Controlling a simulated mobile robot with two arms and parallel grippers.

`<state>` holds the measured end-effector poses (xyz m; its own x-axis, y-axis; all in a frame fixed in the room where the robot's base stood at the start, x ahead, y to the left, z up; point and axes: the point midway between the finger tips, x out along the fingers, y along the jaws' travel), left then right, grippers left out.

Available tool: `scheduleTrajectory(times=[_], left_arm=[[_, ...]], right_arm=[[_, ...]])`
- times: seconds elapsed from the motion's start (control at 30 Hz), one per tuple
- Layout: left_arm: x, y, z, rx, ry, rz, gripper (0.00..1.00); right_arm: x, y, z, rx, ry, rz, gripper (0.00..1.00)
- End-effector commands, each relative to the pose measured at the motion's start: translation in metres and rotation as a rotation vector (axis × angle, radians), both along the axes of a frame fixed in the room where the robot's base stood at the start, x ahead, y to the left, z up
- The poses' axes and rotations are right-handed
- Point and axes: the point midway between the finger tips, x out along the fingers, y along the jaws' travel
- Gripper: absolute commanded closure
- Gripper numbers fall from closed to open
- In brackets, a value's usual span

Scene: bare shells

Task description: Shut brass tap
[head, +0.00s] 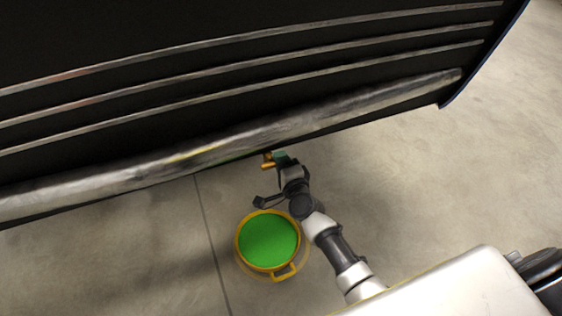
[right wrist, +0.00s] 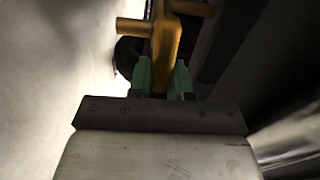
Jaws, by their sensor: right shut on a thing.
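The brass tap (head: 267,161) sticks out low from under the front edge of the dark machine. My right gripper (head: 279,157) is at the tap, reaching in from the lower right. In the right wrist view the tap (right wrist: 166,45) stands between the green fingertips of my right gripper (right wrist: 163,76), which are shut on its flat upright part. A short round brass piece juts out to the left of the held part. Much of the tap is hidden by the gripper in the head view. My left gripper is not in view.
A yellow-rimmed round container (head: 240,238) with a green inside and a side handle stands on the floor below the tap, close beside my right arm. The dark machine (head: 230,70) with metal strips fills the top. Concrete floor (head: 120,260) is clear at left.

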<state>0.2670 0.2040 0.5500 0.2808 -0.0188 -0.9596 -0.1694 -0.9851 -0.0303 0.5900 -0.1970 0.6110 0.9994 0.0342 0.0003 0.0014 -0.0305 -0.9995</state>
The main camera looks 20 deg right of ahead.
Motion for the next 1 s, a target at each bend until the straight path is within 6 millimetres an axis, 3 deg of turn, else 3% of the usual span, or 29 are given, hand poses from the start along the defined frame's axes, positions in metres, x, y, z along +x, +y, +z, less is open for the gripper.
scheduleTrajectory(times=[0.63,0.67,0.8,1.0], left_arm=[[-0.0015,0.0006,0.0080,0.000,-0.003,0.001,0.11],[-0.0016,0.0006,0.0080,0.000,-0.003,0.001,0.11],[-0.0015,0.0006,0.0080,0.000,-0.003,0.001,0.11],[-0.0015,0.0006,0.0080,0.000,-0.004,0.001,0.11]], right_arm=[[-0.0006,-0.0001,-0.0025,0.050,0.005,0.000,1.00],[-0.0006,-0.0001,-0.0025,0.050,0.005,0.000,0.76],[-0.0005,-0.0001,-0.0022,0.048,0.004,0.000,0.55],[-0.0002,-0.0001,-0.0017,0.047,0.003,0.000,0.55]])
